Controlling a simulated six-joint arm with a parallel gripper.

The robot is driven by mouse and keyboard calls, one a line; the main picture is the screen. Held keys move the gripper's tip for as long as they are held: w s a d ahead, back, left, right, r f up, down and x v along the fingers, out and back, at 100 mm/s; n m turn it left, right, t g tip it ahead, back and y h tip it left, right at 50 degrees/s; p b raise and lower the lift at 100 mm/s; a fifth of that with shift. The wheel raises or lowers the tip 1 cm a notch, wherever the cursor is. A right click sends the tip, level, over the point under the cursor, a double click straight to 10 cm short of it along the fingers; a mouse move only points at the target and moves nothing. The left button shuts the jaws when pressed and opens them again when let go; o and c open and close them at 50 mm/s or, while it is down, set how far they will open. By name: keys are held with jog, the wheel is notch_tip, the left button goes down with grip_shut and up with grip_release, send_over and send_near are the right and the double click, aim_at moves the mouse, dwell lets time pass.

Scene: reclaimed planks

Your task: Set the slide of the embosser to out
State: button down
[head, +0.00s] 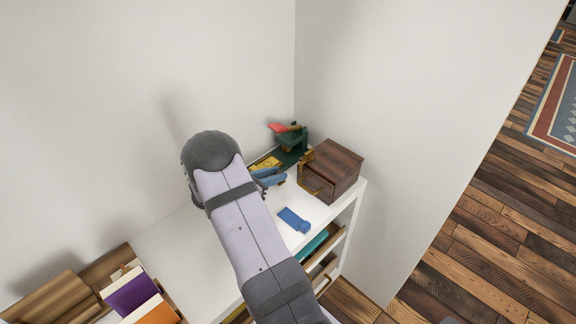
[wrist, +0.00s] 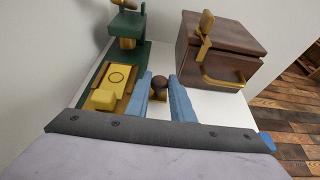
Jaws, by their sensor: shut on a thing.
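The embosser (head: 291,143) is dark green with a red lever, at the back of the white shelf top. It also shows at the upper left of the wrist view (wrist: 128,24). Its yellow slide plate (wrist: 117,78) has a dark ring mark and a raised yellow block, and lies on the green base. My gripper (wrist: 159,92) has blue fingers, just right of the slide plate. It is shut on a dark round knob (wrist: 159,82) with a brass-coloured foot. Whether the knob is joined to the slide cannot be told. In the head view my arm hides part of the embosser's front.
A dark wooden box (head: 333,170) with brass-coloured fittings stands close to the right of my gripper. A small blue object (head: 293,220) lies nearer the front edge. Walls rise behind and right. Books (head: 131,291) stand at lower left. The shelf top (head: 176,257) left of my arm is clear.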

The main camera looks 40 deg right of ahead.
jog(key=shift+a, duration=0.95)
jog(key=c, duration=1.8)
grip_release()
jog(key=shift+a, duration=0.1)
jog(key=shift+c, duration=0.2)
jog(key=shift+b+v, duration=0.3)
jog(key=shift+v, duration=3.4)
